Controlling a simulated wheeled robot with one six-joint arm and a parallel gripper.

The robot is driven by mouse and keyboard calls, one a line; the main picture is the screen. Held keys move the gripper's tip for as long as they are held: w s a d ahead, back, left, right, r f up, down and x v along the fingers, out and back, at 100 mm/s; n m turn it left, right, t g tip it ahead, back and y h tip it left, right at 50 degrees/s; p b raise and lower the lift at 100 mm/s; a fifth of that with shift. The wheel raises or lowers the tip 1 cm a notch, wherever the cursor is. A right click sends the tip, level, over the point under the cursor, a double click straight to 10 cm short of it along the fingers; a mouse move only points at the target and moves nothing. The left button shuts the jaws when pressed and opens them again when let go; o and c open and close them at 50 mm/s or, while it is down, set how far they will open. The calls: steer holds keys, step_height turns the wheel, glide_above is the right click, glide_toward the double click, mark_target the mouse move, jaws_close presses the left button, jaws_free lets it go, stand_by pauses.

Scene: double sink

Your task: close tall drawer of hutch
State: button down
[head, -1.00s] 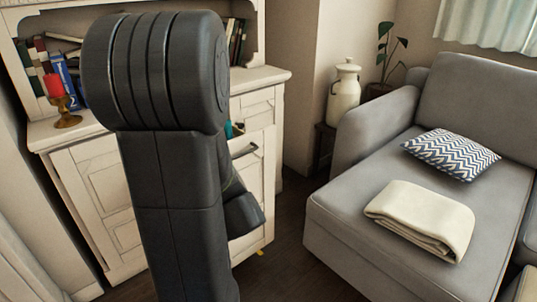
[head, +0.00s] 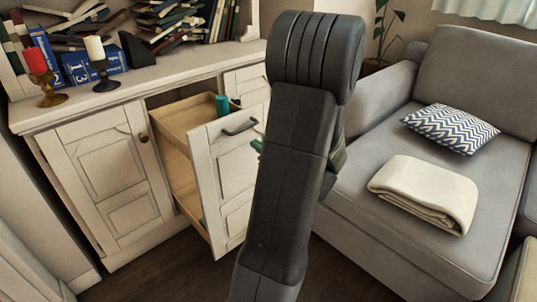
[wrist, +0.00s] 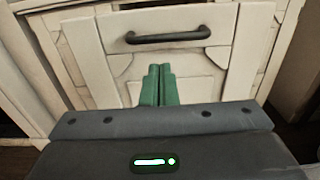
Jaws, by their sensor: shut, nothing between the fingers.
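The white hutch (head: 85,95) stands at the left in the head view. Its tall drawer (head: 228,190) is pulled well out, with its wooden side and inside showing. The drawer front has a dark handle (head: 240,126), which also shows at the top of the wrist view (wrist: 168,36). My gripper (wrist: 158,72) is shut and empty, its green fingers in front of the drawer's panel, below the handle. I cannot tell if the fingertips touch the panel. In the head view my arm hides most of the gripper; a bit of green (head: 257,146) shows beside the drawer front.
A teal object (head: 222,105) stands in the drawer. A closed cabinet door (head: 108,180) is left of it. Candlesticks and books stand on the hutch. A grey sofa (head: 400,215) with a folded blanket (head: 425,192) is close on the right. Dark floor shows between.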

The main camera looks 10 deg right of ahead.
mark_target(241, 134)
steer(key=b+x, duration=0.2)
steer(key=x, duration=0.6)
steer(key=shift+w+a, duration=0.1)
steer(key=shift+w, duration=0.1)
